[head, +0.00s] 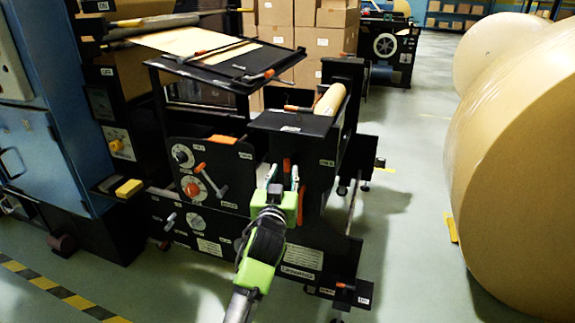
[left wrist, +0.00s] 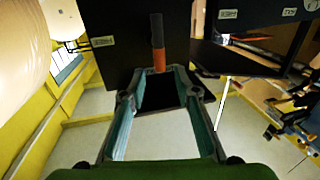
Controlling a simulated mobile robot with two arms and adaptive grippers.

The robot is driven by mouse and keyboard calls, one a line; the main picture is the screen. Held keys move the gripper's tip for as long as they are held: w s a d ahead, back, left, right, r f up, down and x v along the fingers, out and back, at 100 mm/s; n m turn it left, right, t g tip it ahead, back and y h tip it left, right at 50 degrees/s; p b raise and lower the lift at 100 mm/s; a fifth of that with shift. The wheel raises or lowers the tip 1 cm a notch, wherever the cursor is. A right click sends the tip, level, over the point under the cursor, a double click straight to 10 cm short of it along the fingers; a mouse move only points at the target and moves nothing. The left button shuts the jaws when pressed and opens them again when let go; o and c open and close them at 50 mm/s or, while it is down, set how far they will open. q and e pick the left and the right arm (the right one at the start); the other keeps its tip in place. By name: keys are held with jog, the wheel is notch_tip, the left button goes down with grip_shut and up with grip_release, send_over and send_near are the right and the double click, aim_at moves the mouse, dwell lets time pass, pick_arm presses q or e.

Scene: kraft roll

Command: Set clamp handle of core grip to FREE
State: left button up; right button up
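An orange handle (head: 287,166) stands upright on the dark front of the machine, below its top plate. I take it for the clamp handle; I cannot read a FREE mark. In the left wrist view the handle (left wrist: 158,58) has an orange end and a dark brown stem against a black panel. My left gripper (head: 283,172), green with teal fingers, is just in front of the handle. My right gripper is out of view.
A dial panel (head: 205,175) with a crank and red knob is left of the gripper. Large paper rolls (head: 520,170) stand at the right. Open floor (head: 410,230) lies between them and the machine.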

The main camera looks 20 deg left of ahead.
aim_at(287, 164)
pick_arm(q)
jog(key=w, duration=0.4)
jog(key=shift+w+a+b, duration=0.15)
jog(key=shift+a+b, duration=0.15)
jog(key=shift+a, duration=0.1)
jog(key=shift+w+a, duration=0.15)
jog(key=shift+w, duration=0.8)
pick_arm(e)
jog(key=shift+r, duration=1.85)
pick_arm(q)
grip_shut()
